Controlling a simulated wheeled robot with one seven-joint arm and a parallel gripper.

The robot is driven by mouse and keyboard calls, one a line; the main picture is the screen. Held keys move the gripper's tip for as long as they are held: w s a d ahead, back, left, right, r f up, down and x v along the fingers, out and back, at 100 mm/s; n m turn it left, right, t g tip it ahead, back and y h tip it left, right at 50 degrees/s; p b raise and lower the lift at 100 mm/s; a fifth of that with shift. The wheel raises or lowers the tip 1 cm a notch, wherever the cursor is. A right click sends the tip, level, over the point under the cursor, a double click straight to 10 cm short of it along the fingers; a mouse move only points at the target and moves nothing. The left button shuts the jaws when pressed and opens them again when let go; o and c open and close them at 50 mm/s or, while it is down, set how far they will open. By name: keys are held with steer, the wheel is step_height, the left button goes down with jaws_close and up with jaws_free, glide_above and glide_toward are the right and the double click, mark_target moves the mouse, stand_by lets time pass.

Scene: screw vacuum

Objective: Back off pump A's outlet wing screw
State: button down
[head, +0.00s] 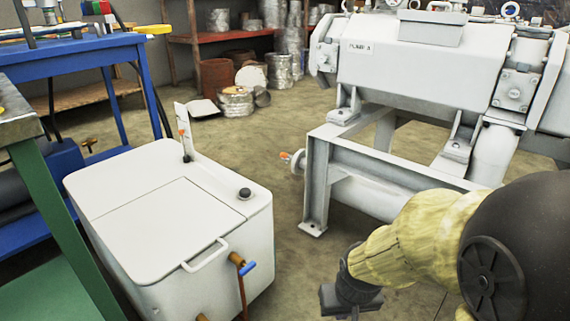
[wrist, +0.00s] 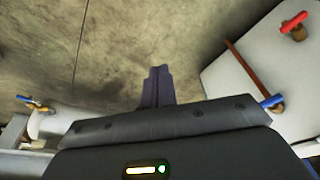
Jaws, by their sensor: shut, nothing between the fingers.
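Pump A (head: 425,75) is a large white machine on a white frame, with a "PUMP A" label, in the head view. A small orange-handled fitting (head: 286,156) sits on a pipe stub at the frame's left side. In the wrist view, a fitting with orange and blue handles (wrist: 36,103) shows at the left edge. I cannot tell which handle is the outlet wing screw. My gripper (head: 348,302) is low in front of the pump frame, pointing down. Its fingers (wrist: 158,88) are together and empty over bare floor, apart from all handles.
A white box (head: 150,195) stands left of my gripper, with a blue-handled tap (head: 243,263) on its front and an orange-red handle (head: 182,134) at its back. A blue bench (head: 75,55) and green table leg (head: 55,215) are further left. Floor (head: 270,120) between box and pump is clear.

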steer(key=c, duration=2.1)
jaws_free()
steer(key=o, duration=0.4)
steer(key=shift+r, duration=0.1)
steer(key=shift+o, duration=1.3)
steer(key=shift+r+p, duration=0.4)
steer(key=shift+p, duration=0.1)
steer(key=w+r+p+v, duration=0.1)
steer(key=w+p+v, duration=0.4)
steer(key=p+v, duration=1.7)
steer(key=w+r+p+v, duration=0.1)
steer(key=w+p+v, duration=0.4)
steer(key=p+v, duration=1.8)
steer(key=w+r+p+v, duration=0.1)
steer(key=w+p+v, duration=0.4)
steer(key=p+v, duration=1.7)
steer(key=shift+r+p, duration=0.45)
steer(key=shift+p, duration=0.65)
steer(key=shift+w, duration=0.2)
